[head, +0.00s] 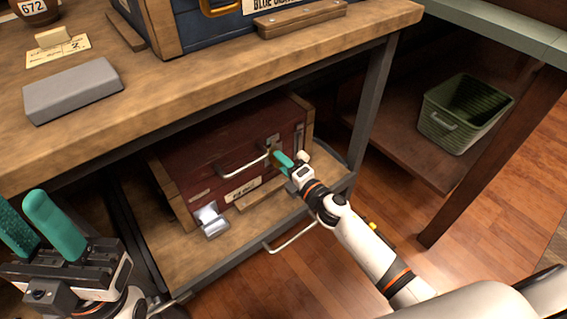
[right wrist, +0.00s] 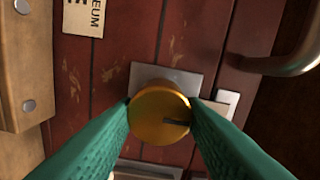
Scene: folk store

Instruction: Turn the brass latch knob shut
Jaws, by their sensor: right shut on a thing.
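The brass latch knob (right wrist: 158,112) is round with a dark slot and sits on a grey metal plate (right wrist: 178,76) on the red wooden case (head: 208,148). My right gripper (right wrist: 160,110) is shut on the knob, with a green finger on each side of it. In the head view my right gripper (head: 281,160) reaches the front of the case, and the knob is mostly hidden there. My left gripper (head: 42,228) is open and empty at the lower left, well away from the case.
The case stands on a wooden pull-out shelf (head: 165,262) under the workbench (head: 180,85). Its curved handle (head: 243,165) is beside my right gripper. A grey block (head: 73,90) lies on the bench. A green basket (head: 464,116) stands on a low shelf at right.

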